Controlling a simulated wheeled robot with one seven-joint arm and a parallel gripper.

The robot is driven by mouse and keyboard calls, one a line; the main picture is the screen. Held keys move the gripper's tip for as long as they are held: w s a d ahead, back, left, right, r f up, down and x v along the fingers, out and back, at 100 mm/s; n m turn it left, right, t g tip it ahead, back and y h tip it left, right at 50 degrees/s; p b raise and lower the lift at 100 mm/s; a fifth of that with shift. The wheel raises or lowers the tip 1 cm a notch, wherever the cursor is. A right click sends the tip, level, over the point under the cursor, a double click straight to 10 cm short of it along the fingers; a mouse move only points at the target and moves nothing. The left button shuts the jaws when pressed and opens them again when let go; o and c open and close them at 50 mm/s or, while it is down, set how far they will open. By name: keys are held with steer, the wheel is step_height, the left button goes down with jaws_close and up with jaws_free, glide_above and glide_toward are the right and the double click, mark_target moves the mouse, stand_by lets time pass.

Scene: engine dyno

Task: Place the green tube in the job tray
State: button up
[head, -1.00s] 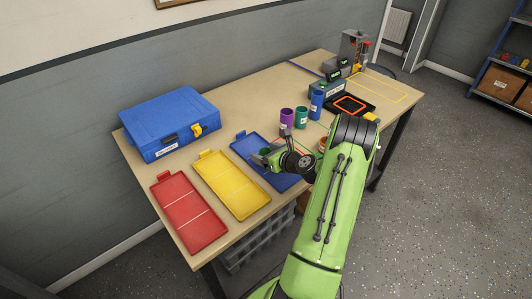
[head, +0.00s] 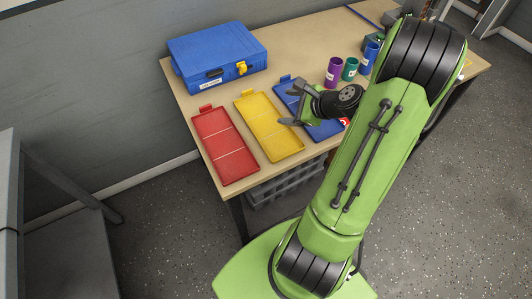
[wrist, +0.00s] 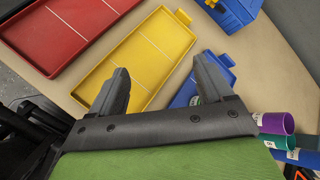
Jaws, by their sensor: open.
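The green tube (head: 350,69) stands upright on the bench between a purple tube and a blue tube. It also shows at the right edge of the wrist view (wrist: 278,142), lying across the picture because of the camera's tilt. My gripper (head: 293,106) is open and empty above the yellow and blue trays, apart from the tubes. In the wrist view its two dark fingers (wrist: 163,85) are spread over the yellow tray. The trays are red (head: 224,145), yellow (head: 268,127) and blue (head: 325,130); none has a readable job label. My wrist covers part of the blue tray.
A purple tube (head: 333,72) and a blue tube (head: 369,58) flank the green one closely. A blue case (head: 217,60) stands at the back left of the bench. A grey crate (head: 285,183) is below the bench. My arm hides much of the bench's right side.

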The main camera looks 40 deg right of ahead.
steer(key=a+r+n+g, duration=0.3)
steer(key=a+r+n, duration=0.2)
steer(key=a+n, duration=0.55)
steer(key=s+a+r+n+h, duration=0.1)
steer(key=s+a+r+n, duration=0.3)
steer(key=s+n, duration=0.3)
steer(key=s+a+r+n+g+h, duration=0.1)
steer(key=s+a+r+n, duration=0.3)
steer(key=s+a+n, duration=0.3)
steer(key=s+n, duration=0.1)
steer(key=s, duration=0.2)
steer(key=shift+s+a+r+g+h, duration=0.2)
steer(key=shift+a+r+g+h, duration=0.05)
steer(key=shift+g+h, duration=0.05)
